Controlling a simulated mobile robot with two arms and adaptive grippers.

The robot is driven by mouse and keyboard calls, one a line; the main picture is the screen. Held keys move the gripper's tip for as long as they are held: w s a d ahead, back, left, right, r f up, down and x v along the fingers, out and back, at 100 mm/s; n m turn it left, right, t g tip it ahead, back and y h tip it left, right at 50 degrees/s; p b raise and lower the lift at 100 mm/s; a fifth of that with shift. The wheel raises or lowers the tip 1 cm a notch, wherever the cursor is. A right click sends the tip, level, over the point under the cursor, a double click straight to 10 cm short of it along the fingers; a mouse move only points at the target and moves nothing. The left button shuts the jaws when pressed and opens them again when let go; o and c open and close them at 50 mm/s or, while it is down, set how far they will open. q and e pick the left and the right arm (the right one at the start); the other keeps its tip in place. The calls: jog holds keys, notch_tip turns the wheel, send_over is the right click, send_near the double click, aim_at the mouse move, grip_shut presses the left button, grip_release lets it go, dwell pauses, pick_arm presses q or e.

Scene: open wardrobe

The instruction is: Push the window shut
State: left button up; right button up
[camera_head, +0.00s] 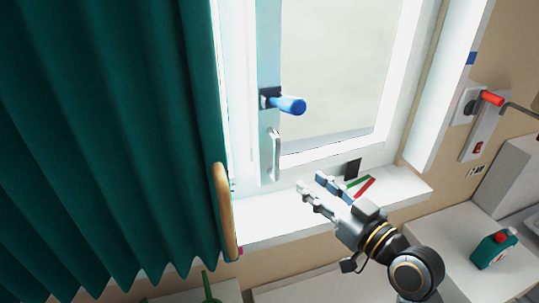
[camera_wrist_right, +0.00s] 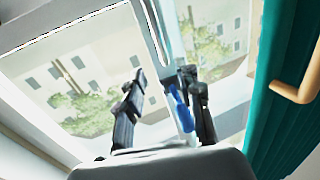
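The window (camera_head: 268,50) has a white frame, and a blue handle (camera_head: 290,104) juts from its left upright. A pale pull bar (camera_head: 275,155) sits below the handle. How far the window stands open is hard to tell. In the right wrist view, buildings and trees show on both sides of an upright bar (camera_wrist_right: 160,32). My right gripper (camera_head: 312,184) is open and empty over the sill, below the handle. In the right wrist view its fingers (camera_wrist_right: 161,75) are apart, with the blue handle (camera_wrist_right: 181,108) beside the right finger; contact is unclear. My left gripper is not in view.
A green curtain (camera_head: 100,130) fills the left, with a tan curved piece (camera_head: 224,210) at its edge. The white sill (camera_head: 270,215) holds a green and a red strip (camera_head: 365,187). A red-handled lever (camera_head: 491,98) is on the right wall. A green container (camera_head: 494,249) stands lower right.

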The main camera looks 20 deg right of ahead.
aim_at(279, 157)
jog(key=x, duration=1.2)
jog(key=shift+w+a+b, duration=0.1)
jog(key=shift+w+b, duration=0.2)
jog(key=shift+b, duration=0.05)
jog(key=shift+w+a, duration=0.1)
jog(key=shift+w, duration=0.3)
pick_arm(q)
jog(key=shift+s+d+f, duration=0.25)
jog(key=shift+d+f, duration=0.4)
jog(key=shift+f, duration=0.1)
pick_arm(e)
jog(key=c, duration=0.7)
